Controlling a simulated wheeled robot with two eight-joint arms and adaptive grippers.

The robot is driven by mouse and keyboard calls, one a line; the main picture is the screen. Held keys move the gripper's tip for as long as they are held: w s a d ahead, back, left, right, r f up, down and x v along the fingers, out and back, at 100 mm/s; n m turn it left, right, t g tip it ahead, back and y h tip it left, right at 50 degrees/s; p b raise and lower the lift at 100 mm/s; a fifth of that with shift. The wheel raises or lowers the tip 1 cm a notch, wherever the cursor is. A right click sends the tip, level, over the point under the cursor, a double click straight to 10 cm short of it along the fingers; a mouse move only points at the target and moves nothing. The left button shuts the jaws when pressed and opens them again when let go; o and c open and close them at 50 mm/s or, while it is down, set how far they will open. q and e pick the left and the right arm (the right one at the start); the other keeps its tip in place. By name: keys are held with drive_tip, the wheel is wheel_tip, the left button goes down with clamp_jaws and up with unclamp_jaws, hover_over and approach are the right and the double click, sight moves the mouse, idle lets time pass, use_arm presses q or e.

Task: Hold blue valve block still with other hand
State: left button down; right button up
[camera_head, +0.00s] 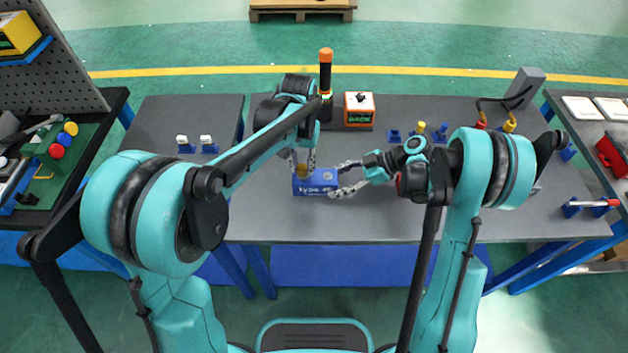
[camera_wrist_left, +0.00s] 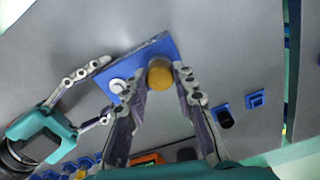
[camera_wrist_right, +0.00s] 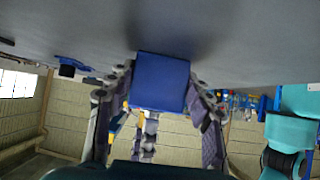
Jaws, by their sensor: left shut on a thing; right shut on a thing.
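The blue valve block (camera_head: 314,188) lies on the grey table in front of me, with lettering on its near side. A gold-coloured knob (camera_wrist_left: 160,74) stands on it, beside a pale round fitting (camera_wrist_left: 118,86). My left gripper (camera_head: 303,159) comes from above and is shut on the knob. My right gripper (camera_head: 342,179) reaches in from the right and is shut on the right end of the block. In the right wrist view the block (camera_wrist_right: 160,82) sits between its two fingers. The fingers partly hide the knob in the head view.
Behind the block stand an orange and white box (camera_head: 359,110) and a black cylinder with an orange top (camera_head: 326,75). Small blue holders (camera_head: 394,136) stand to the right and others (camera_head: 186,147) to the left. The table front is clear.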

use_arm(q)
drive_tip(key=shift+n, duration=1.1)
drive_tip(key=n, duration=0.2)
drive_tip(key=shift+n, duration=0.3)
drive_tip(key=n, duration=0.2)
drive_tip(key=shift+n, duration=0.3)
drive_tip(key=shift+n, duration=0.4)
drive_tip(key=n, duration=0.3)
drive_tip(key=shift+n, duration=0.6)
